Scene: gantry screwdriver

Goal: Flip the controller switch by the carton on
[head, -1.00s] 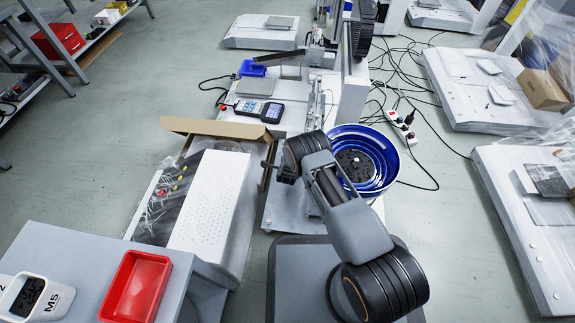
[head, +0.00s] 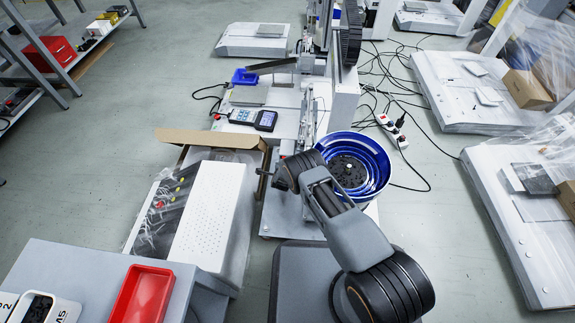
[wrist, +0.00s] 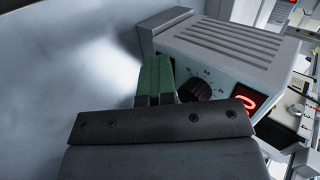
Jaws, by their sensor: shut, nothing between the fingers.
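In the wrist view a light grey controller box (wrist: 232,45) with a slotted top stands just ahead of my gripper. Its front has a black rotary knob (wrist: 195,89) with marks around it and a red lit display (wrist: 245,103). My gripper (wrist: 157,65) is shut and empty, its green fingers in front of the left part of that face. I cannot tell whether they touch it; no switch is clearly visible. An open brown carton (head: 207,138) stands left of my arm in the head view. My gripper is hidden there.
A white perforated case (head: 208,212) with a plastic-wrapped button panel lies by the carton. A blue bowl feeder (head: 380,165) stands right of my arm. A red tray (head: 142,295) is at lower left. Cables and a power strip (head: 391,130) lie on the floor at right.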

